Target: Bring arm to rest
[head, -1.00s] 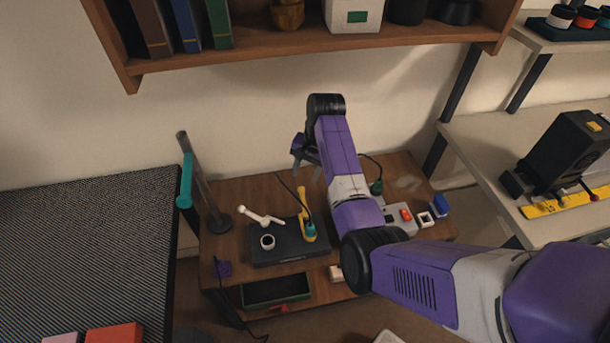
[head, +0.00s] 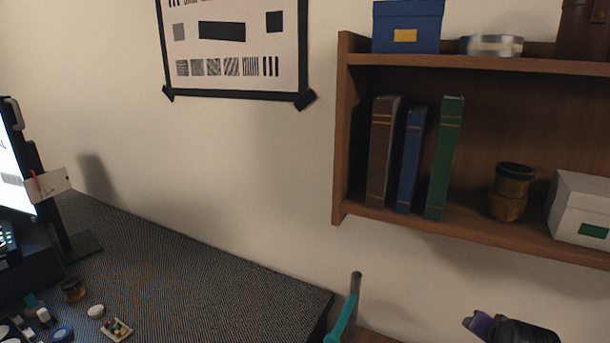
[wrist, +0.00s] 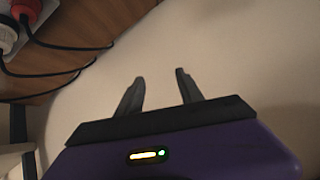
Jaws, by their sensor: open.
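My gripper (wrist: 160,80) shows in the wrist view with its two dark fingers apart and nothing between them. Behind the fingers is a plain pale surface, which looks like the wall. In the head view only a purple and black part of my arm (head: 512,328) shows at the bottom right edge. The fingers are not visible there.
A wooden wall shelf (head: 465,230) holds several books, a brown pot (head: 508,192) and a white box (head: 580,220). A dark textured worktop (head: 180,270) with small items lies at left. A teal-clad post (head: 345,315) stands beside it. Cables (wrist: 60,72) show in the wrist view.

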